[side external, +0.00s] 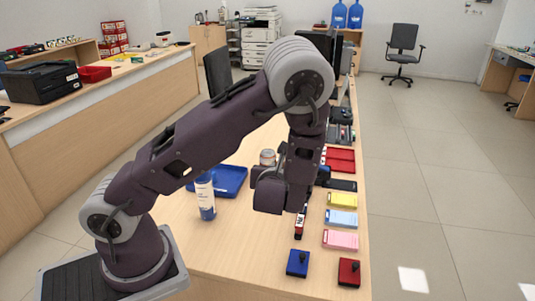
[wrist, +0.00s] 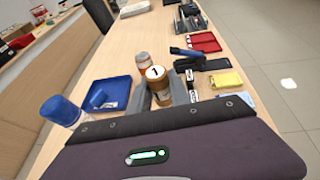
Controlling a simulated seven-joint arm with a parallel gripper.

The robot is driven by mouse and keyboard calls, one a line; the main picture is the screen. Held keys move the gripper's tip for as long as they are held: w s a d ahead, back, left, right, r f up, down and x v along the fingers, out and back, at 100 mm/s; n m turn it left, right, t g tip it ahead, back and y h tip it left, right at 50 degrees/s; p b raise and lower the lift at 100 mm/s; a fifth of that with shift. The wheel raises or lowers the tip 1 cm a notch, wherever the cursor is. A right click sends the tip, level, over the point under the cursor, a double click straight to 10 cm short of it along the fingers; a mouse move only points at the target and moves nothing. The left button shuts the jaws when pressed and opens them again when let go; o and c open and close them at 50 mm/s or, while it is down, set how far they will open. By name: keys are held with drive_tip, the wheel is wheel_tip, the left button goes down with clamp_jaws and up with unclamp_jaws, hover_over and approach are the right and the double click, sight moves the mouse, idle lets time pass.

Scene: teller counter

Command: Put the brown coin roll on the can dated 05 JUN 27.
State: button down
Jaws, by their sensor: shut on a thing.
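My gripper (wrist: 159,88) is shut on a brown coin roll (wrist: 160,98) with a pale end marked "1", held upright between the two grey fingers in the wrist view. A can (wrist: 143,61) with an orange-brown band and a pale label stands just beyond the roll, slightly left. The can also shows in the side view (side external: 267,157), behind my gripper. Its date is too small to read. My wrist hides the roll and the fingertips in the side view.
A blue tray (side external: 232,187) lies left, with a white and blue bottle (side external: 205,199) near it. At right are a red tray (side external: 340,160), yellow (side external: 342,200), blue (side external: 342,218) and pink (side external: 340,239) pads. Blue (side external: 298,263) and red (side external: 349,272) blocks lie in front.

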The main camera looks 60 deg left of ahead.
drive_tip(key=s+a+r+n+g+y, duration=0.25)
drive_tip(key=s+a+n+g, duration=0.25)
drive_tip(key=s+n+g, duration=0.3)
drive_tip(key=s+d+f+n+g+h, duration=0.2)
drive_tip(key=s+f+n+g+h, duration=0.2)
drive_tip(key=s+n+g, duration=0.3)
drive_tip(key=s+d+f+n+g+h, duration=0.3)
drive_tip(key=s+f+n+g+h, duration=0.15)
drive_tip(key=s+n+g, duration=0.2)
drive_tip(key=w+d+f+n+t+h, duration=0.2)
drive_tip(key=w+d+n+t+h, duration=0.15)
drive_tip(key=w+n+h, duration=0.35)
drive_tip(key=w+d+f+n+t+h, duration=0.2)
drive_tip(key=w+d+n+h, duration=0.3)
drive_tip(key=n+h, duration=0.4)
drive_tip(key=w+a+n+t+h, duration=0.2)
drive_tip(key=w+a+n+t, duration=0.5)
drive_tip(key=w, duration=0.4)
wheel_tip(320, 180, up, 10)
drive_tip(key=r+n+t+y, duration=0.1)
drive_tip(key=n+t+y, duration=0.9)
drive_tip(key=n+t, duration=0.35)
hover_over(268, 152)
drive_tip(key=shift+n, duration=0.4)
wheel_tip(268, 152, down, 10)
drive_tip(key=shift+r, duration=0.1)
drive_tip(key=shift+f, duration=0.2)
